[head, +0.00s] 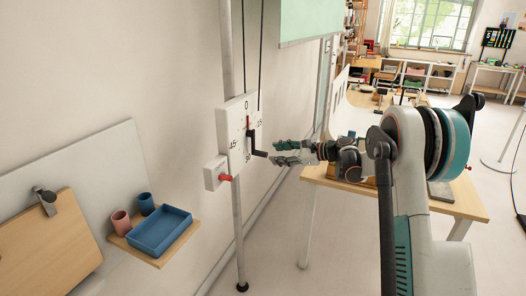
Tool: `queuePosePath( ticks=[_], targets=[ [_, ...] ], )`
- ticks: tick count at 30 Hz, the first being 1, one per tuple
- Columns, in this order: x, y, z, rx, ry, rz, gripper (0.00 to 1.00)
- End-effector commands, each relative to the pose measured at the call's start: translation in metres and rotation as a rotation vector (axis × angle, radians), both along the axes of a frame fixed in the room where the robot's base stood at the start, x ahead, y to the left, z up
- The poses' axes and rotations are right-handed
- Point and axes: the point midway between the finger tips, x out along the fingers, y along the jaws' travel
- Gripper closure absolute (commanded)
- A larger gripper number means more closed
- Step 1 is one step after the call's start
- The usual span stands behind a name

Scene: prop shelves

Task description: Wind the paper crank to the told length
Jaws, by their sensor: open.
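The paper crank is a white dial box (238,133) on a grey upright pole, with numbers on its face and a red pointer near the 0 at the top. A dark crank handle (258,153) sticks out from its right side, low on the dial. My gripper (274,153) is open just right of the handle, its fingers pointing left at it. I cannot tell whether they touch it. A green paper sheet (307,22) hangs at the top, its upper part out of view. Dark cords run up from the dial box.
A smaller white box (215,174) with a red knob (226,178) sits below left of the dial. A wall shelf (160,250) holds a blue tray (162,232) and two cups at lower left. A wooden table (455,203) stands behind my arm. Floor near the pole is clear.

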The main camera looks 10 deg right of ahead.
Motion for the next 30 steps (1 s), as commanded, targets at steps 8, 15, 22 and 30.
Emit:
queuePosePath(
  ticks=[8, 15, 22, 30],
  targets=[
    [0.030, -0.047, -0.040, 0.286, 0.083, -0.030, 0.59],
    [0.033, -0.068, -0.061, 0.417, 0.118, -0.031, 0.59],
    [0.041, -0.058, -0.065, 0.430, 0.123, -0.028, 0.59],
    [0.070, -0.018, -0.066, 0.429, 0.123, -0.027, 0.59]
  ],
)
